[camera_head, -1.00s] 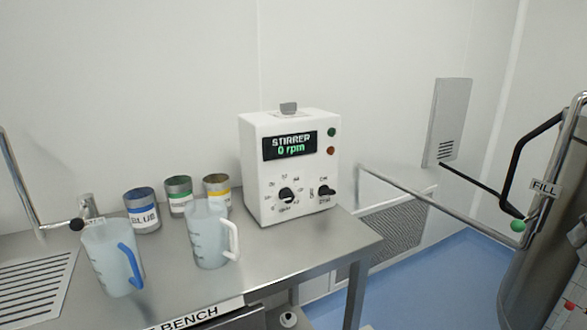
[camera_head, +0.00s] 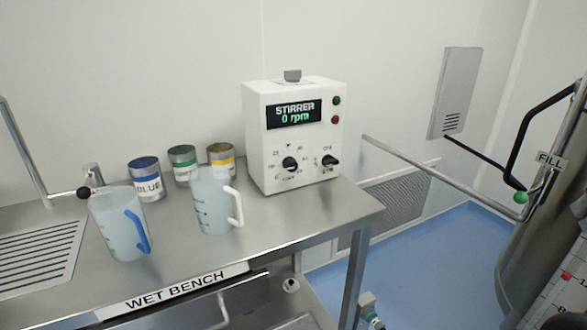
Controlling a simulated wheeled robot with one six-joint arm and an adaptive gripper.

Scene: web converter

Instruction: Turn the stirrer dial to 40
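The white stirrer box (camera_head: 262,135) stands on the wet bench. Its display (camera_head: 294,115) reads "STIRRER 0 rpm". The black stirrer dial (camera_head: 290,164) is at the lower left of its front, ringed by small numbers too blurred to read surely. A second black knob (camera_head: 329,161) sits to its right. My gripper is not in view, and nothing touches the dial.
Two clear jugs, one with a blue handle (camera_head: 118,226) and one with a white handle (camera_head: 212,205), stand left of the stirrer. Cans with blue (camera_head: 145,180), green (camera_head: 183,165) and yellow (camera_head: 221,160) bands stand behind. A metal rail (camera_head: 440,177) runs right of the bench over open blue floor (camera_head: 440,255).

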